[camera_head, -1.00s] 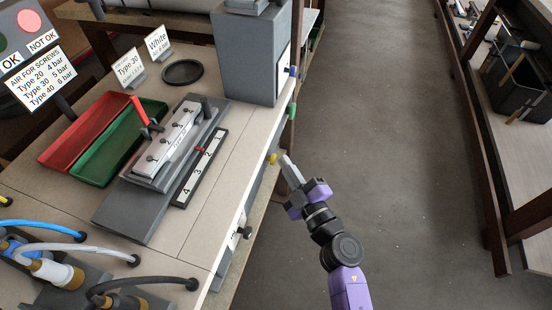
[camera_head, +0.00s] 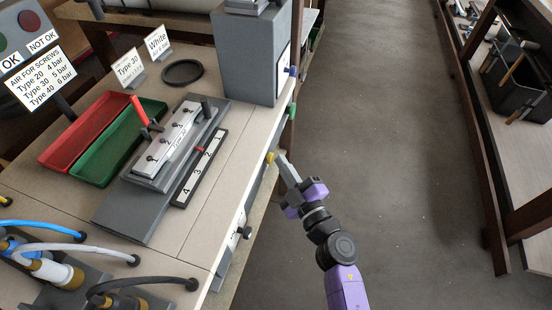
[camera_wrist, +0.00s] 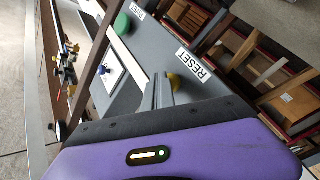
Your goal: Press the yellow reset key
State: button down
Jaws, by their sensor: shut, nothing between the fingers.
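The yellow reset key (camera_head: 270,157) sits on the front edge of the bench, below the green button. In the wrist view the yellow key (camera_wrist: 174,81) stands on a grey panel beside the RESET label (camera_wrist: 194,65). My gripper (camera_head: 282,158) is shut and empty, with its fingertips right at the key, on its right side in the head view. In the wrist view my gripper's fingers (camera_wrist: 158,92) overlap the left edge of the key. I cannot tell whether they touch it.
A green button (camera_wrist: 122,23) is further along the same panel. The grey box (camera_head: 250,55) stands on the bench above. A black knob (camera_head: 246,232) sticks out of the bench front nearer to me. The aisle floor (camera_head: 380,130) to the right is clear.

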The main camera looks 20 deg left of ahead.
jog(key=shift+r, duration=0.1)
jog(key=shift+s+d+p, duration=0.15)
jog(key=shift+d+p, duration=0.35)
jog(key=shift+d, duration=0.5)
jog(key=shift+d, duration=0.1)
jog(key=shift+d+p, duration=1.1)
jog(key=shift+d, duration=1.3)
